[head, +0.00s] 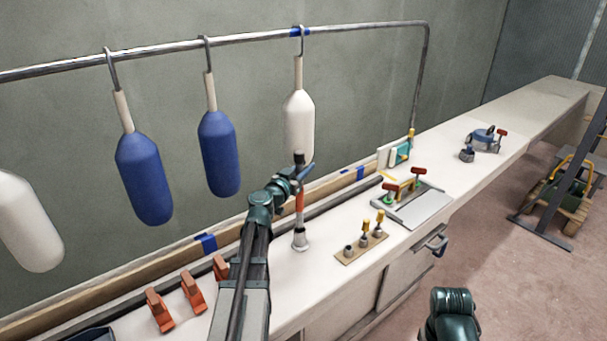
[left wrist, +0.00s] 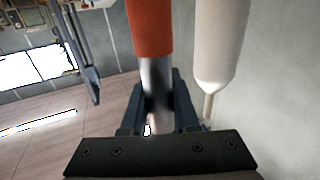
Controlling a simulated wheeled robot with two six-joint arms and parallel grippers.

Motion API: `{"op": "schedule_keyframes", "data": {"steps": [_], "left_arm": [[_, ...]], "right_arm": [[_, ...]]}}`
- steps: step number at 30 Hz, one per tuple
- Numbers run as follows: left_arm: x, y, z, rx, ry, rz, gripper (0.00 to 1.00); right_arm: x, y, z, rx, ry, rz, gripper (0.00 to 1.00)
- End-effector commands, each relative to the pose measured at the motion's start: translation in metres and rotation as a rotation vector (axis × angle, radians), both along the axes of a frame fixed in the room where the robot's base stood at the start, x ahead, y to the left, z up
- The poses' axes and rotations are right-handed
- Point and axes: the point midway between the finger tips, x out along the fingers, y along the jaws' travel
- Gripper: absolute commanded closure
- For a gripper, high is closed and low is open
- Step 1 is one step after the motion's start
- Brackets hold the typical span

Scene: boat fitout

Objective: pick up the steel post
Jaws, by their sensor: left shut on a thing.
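The steel post (head: 300,239) is upright over the white bench, with a flared silver foot, a red-orange sleeve and a dark top. I cannot tell whether its foot touches the bench. My left gripper (head: 298,176) is shut on the post near its upper part. In the left wrist view the bare steel of the post (left wrist: 157,75) runs between the two fingers (left wrist: 158,105), beside the orange sleeve (left wrist: 150,25). My right gripper is out of view.
White and blue fenders hang from a rail behind; one white fender (head: 299,125) is close behind my left gripper. A small board with yellow-topped pegs (head: 362,248) lies right of the post. Orange clamps (head: 193,293) stand to the left. A grey tray (head: 425,208) is farther right.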

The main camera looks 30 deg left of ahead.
Motion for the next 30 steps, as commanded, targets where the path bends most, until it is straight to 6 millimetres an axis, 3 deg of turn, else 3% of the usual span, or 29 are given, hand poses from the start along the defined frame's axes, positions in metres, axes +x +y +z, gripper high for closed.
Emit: {"op": "schedule_keyframes", "data": {"steps": [18, 30], "left_arm": [[0.000, 0.000, 0.087, -0.001, 0.000, 0.000, 1.00], [0.000, 0.000, 0.095, -0.001, 0.000, 0.000, 1.00]], "right_arm": [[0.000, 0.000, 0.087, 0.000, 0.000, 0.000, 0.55], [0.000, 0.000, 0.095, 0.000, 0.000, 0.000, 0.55]]}}
